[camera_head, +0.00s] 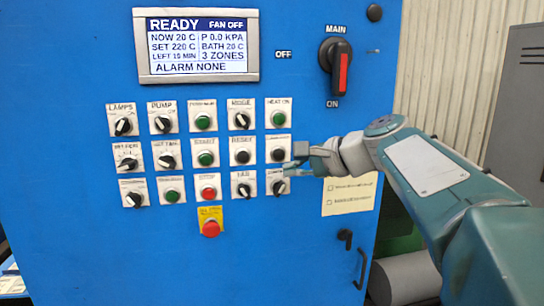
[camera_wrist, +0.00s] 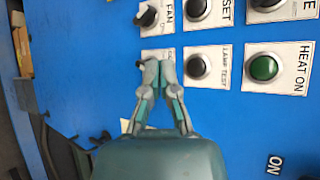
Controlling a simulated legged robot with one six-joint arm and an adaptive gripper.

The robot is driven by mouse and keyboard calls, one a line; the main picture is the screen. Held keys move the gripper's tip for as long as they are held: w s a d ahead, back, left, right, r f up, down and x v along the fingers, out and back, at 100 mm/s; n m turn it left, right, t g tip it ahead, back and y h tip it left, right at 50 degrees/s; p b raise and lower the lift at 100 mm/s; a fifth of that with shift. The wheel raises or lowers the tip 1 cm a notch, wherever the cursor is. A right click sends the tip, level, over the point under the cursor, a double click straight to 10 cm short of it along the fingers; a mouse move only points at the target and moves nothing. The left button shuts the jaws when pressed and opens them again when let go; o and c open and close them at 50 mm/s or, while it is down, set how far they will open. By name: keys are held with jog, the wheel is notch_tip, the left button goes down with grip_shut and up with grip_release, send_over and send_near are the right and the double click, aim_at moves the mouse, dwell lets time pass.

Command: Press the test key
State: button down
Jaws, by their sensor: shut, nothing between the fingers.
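The lamp test key is a black round push button on a white plate. It shows in the wrist view (camera_wrist: 197,66), labelled LAMP TEST, and in the head view (camera_head: 278,154) below the HEAT ON button. My gripper (camera_head: 291,163) is at the panel's right-hand button column, just right of and below the key. In the wrist view my gripper (camera_wrist: 158,63) has its fingertips together and empty. They lie left of the key, over the plate of the neighbouring knob, and partly hide that knob. Whether the tips touch the panel I cannot tell.
The HEAT ON button (camera_wrist: 263,68) is green. The RESET button (camera_head: 242,150) and FAN knob (camera_head: 243,190) stand close by. A red stop button (camera_head: 211,228) sits lower down. The display (camera_head: 197,45) reads READY, FAN OFF, ALARM NONE. The main switch (camera_head: 341,70) is upper right.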

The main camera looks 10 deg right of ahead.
jog(key=shift+w, duration=2.85)
jog(key=shift+w, duration=0.35)
jog(key=shift+w, duration=0.35)
jog(key=shift+s, duration=0.75)
jog(key=shift+s, duration=0.1)
jog(key=s, duration=0.5)
